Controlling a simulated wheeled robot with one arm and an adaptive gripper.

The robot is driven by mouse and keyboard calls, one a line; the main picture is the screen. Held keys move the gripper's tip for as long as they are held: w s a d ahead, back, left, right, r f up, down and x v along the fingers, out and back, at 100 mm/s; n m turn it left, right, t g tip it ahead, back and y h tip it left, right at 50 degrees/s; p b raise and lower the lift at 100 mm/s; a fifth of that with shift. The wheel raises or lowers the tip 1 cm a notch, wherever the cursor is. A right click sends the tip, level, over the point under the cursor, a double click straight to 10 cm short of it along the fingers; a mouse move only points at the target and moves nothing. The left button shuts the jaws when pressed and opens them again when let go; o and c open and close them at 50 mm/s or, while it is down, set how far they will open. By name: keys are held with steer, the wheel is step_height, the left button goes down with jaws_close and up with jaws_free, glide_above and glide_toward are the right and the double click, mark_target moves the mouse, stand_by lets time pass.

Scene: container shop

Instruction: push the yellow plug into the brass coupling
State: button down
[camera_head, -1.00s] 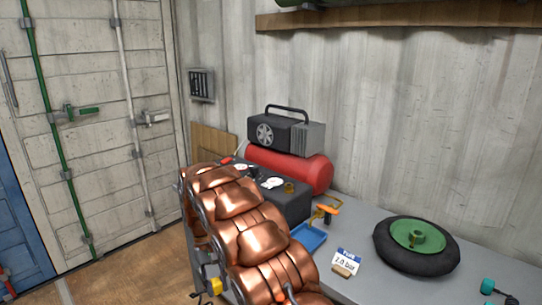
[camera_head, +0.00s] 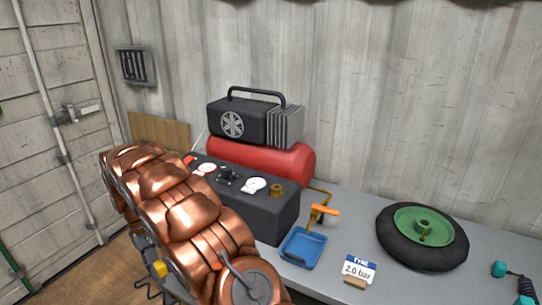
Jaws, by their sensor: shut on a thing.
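The brass coupling (camera_head: 277,190) stands on the right end of the top of a dark box (camera_head: 270,215) on the bench, with nothing seen in it. My copper-coloured arm crosses the lower left, left of and in front of the dark box. A small yellow piece (camera_head: 158,268) with a dark cable below it shows against the arm's left side. It may be the yellow plug, but I cannot tell. My gripper is not distinguishable; the arm's links may hide it.
A red tank (camera_head: 262,162) carries a black compressor (camera_head: 240,122). An orange-handled fitting (camera_head: 322,212), a blue tray (camera_head: 303,249), a "2.0 bar" card (camera_head: 358,269) and a wheel (camera_head: 422,237) are right of the box. The grey bench (camera_head: 440,285) has some free room at the front.

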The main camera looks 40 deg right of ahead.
steer(key=shift+d, duration=0.1)
steer(key=s+d+r+m+t+y+p, duration=0.1)
steer(key=d+r+m+t+p, duration=0.1)
steer(key=d+r+m, duration=0.3)
steer(key=s+d+r+m+t+y+p, duration=0.1)
steer(key=d+r+m+p, duration=0.3)
steer(key=d+m, duration=0.7)
steer(key=s+d+r+m+t+y+p, duration=0.1)
steer(key=d+r+m+t+p, duration=0.2)
steer(key=d+r+m, duration=0.5)
steer(key=shift+d+r+m+t+y+p, duration=0.1)
steer(key=shift+d+m+t+y+p, duration=0.15)
steer(key=shift+d, duration=1.1)
steer(key=shift+d+r+m+t+y+p, duration=0.15)
steer(key=shift+d+m+t, duration=0.15)
steer(key=shift+d, duration=1.05)
steer(key=s+d+r+m+t+h+p, duration=0.1)
steer(key=s+d+r+m+h+p, duration=0.1)
steer(key=s+d+r+m, duration=0.2)
steer(key=d+m, duration=0.3)
steer(key=d, duration=0.1)
steer(key=shift+s+r+m+h, duration=0.15)
steer(key=shift+r+m+h, duration=0.15)
steer(key=shift+r+m, duration=0.1)
steer(key=shift+f+t, duration=0.1)
steer(key=shift+t, duration=0.15)
steer(key=shift+f+b, duration=1.35)
steer(key=shift+f, duration=1.4)
